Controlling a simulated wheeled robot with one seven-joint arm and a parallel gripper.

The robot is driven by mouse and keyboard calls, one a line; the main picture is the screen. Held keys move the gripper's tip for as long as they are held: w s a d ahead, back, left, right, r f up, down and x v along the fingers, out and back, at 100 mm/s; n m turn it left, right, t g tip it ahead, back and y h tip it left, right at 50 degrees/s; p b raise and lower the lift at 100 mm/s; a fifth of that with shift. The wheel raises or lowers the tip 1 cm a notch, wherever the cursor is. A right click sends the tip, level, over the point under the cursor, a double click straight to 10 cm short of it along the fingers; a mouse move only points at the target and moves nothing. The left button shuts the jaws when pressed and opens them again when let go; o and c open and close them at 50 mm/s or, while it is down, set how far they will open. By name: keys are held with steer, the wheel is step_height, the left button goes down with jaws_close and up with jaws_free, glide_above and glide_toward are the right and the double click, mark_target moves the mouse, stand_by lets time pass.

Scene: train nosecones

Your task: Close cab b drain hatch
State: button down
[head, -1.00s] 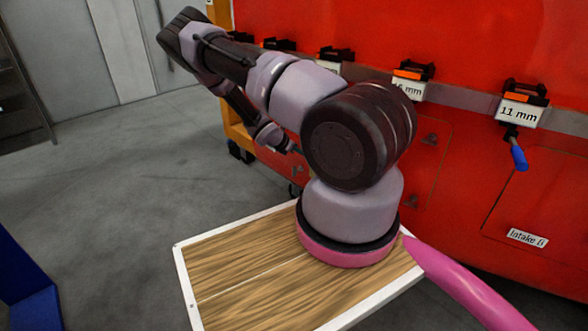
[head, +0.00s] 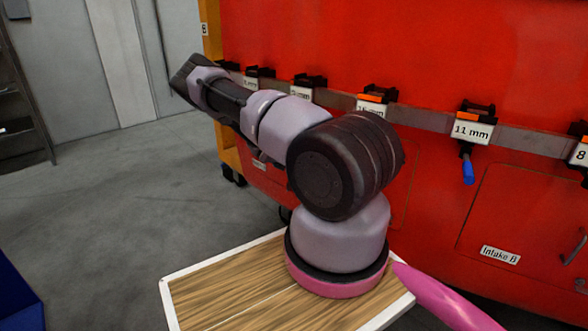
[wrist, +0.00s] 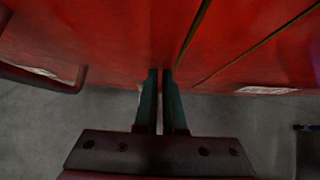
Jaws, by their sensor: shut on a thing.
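My gripper (wrist: 160,76) shows in the wrist view, its two dark fingers close together with a thin gap between them. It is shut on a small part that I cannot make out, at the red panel. A seam (wrist: 193,42) runs up the red panel just right of the fingertips. A dark red bar handle (wrist: 62,86) is at the left of the wrist view. No readable drain hatch label shows.
A red hatch labelled Intake B (head: 520,215) is at the right, with a grey handle (head: 576,246). Tool holders line a rail; the 11 mm one (head: 472,130) holds a blue-handled tool (head: 468,172). An orange post (head: 212,40) stands at the left. Grey floor (head: 100,210) is clear there.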

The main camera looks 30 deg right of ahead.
steer(key=a+f+v, duration=0.2)
steer(key=v, duration=1)
steer(key=shift+s+a+r, duration=0.2)
steer(key=shift+a, duration=0.05)
steer(key=s+a+r+m+y, duration=0.25)
steer(key=r+m, duration=0.35)
steer(key=r, duration=0.4)
steer(key=s+a+r+m+y, duration=0.1)
steer(key=s+a+r+m, duration=0.3)
steer(key=r, duration=0.6)
steer(key=s+a+r+m+y, duration=0.2)
steer(key=s+r+m, duration=0.2)
steer(key=r+m, duration=0.45)
steer(key=s+a+r+m+t+y, duration=0.2)
steer(key=s+a+r+m+y, duration=0.1)
steer(key=s+a+r, duration=0.4)
steer(key=s+a+r+m+t+y, duration=0.2)
steer(key=s+a+r, duration=0.6)
steer(key=s, duration=0.8)
step_height(320, 180, up, 4)
steer(key=shift+f+m+y, duration=0.25)
steer(key=shift+m+y, duration=0.2)
steer(key=shift+m, duration=0.6)
